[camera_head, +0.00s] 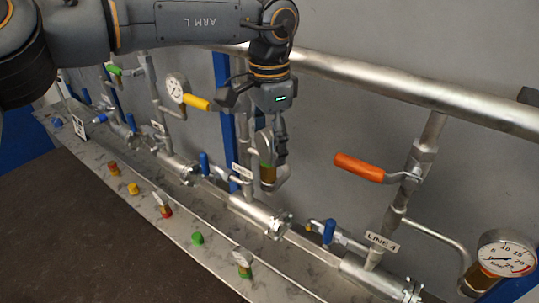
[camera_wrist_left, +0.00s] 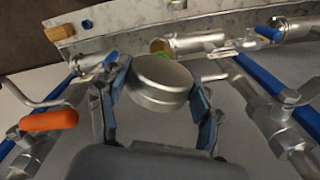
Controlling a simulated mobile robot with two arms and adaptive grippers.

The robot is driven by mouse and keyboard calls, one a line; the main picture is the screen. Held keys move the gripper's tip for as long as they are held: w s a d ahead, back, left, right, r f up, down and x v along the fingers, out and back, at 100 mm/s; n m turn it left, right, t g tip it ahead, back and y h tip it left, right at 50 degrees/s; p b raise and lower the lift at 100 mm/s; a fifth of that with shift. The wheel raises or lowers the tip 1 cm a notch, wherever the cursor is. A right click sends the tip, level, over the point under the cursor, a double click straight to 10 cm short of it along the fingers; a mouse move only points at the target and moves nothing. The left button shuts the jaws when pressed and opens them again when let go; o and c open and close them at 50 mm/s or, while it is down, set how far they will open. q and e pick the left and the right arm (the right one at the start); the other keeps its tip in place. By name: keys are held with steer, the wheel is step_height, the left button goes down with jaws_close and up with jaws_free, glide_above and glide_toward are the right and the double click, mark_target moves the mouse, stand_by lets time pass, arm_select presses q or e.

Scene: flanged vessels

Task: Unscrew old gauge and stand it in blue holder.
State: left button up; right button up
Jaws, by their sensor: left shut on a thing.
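My left gripper (camera_head: 272,135) is shut on a gauge (camera_head: 264,145), seen edge-on, with a green mark and a brass stem below it. The stem is at the pipe elbow (camera_head: 280,182); I cannot tell whether it is still threaded in. The left wrist view shows the gauge's round silver back (camera_wrist_left: 160,82) between the two finger pads. A small blue piece (camera_head: 57,122) at the far left end of the metal ledge may be the blue holder; it is too small to be sure. My right gripper is not in view.
The ledge (camera_head: 215,262) carries small coloured pieces, with gauges at the red and green (camera_head: 243,262) ones. Another gauge (camera_head: 505,255) is at the lower right. An orange-handled valve (camera_head: 360,168), a yellow handle (camera_head: 197,102) and a long pipe (camera_head: 400,90) stand close by.

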arm_select(q)
steer(key=shift+r+n, duration=0.15)
steer(key=shift+n, duration=0.15)
steer(key=o, duration=1.5)
steer(key=shift+a, duration=0.1)
step_height(320, 180, up, 12)
steer(key=shift+f, duration=0.1)
